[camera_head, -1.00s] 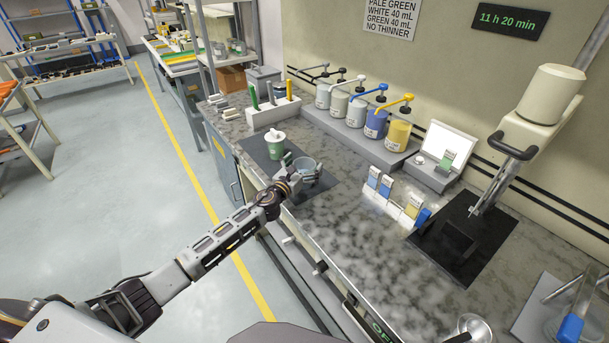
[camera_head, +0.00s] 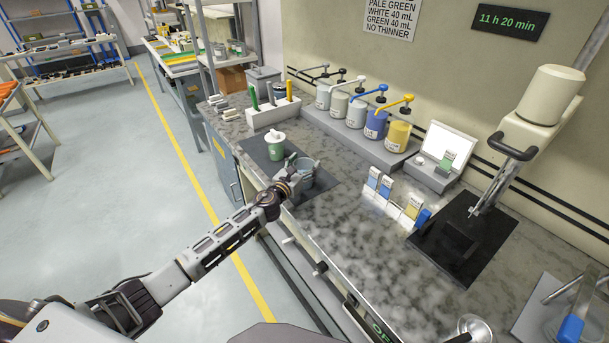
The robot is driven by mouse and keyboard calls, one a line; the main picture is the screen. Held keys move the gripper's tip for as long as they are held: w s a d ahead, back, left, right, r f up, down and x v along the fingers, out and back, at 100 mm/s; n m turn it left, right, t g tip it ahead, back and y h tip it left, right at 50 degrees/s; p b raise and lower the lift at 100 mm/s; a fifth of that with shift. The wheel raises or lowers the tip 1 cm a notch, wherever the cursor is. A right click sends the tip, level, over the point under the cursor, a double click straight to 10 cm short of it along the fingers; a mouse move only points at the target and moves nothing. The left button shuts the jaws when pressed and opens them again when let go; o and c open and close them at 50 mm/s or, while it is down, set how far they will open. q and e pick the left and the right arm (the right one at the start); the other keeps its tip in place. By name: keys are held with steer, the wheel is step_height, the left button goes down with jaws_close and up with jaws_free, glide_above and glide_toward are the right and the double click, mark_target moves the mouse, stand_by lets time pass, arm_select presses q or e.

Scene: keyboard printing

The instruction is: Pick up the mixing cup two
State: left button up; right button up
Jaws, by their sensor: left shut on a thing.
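The mixing cup two, which I take to be the grey cup (camera_head: 307,171), stands upright on the dark mat at the left part of the counter. My left gripper (camera_head: 300,176) reaches it from the front left and is shut on its side, and the fingers hide part of its wall. I cannot tell any gap between the cup and the mat. A green cup (camera_head: 275,150) with a white top stands just behind and left of it, apart from the gripper. My right gripper is not in view.
A white holder (camera_head: 262,118) with upright tools stands behind the cups. Paint cans with pumps, including a yellow one (camera_head: 397,136), line the back. Small sample cards (camera_head: 413,207) stand to the right, before a black stand base (camera_head: 480,235). The marble counter (camera_head: 350,240) is clear in front.

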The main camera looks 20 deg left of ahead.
arm_select(q)
steer(key=shift+r, duration=0.6)
step_height(320, 180, up, 9)
steer(key=p, duration=0.3)
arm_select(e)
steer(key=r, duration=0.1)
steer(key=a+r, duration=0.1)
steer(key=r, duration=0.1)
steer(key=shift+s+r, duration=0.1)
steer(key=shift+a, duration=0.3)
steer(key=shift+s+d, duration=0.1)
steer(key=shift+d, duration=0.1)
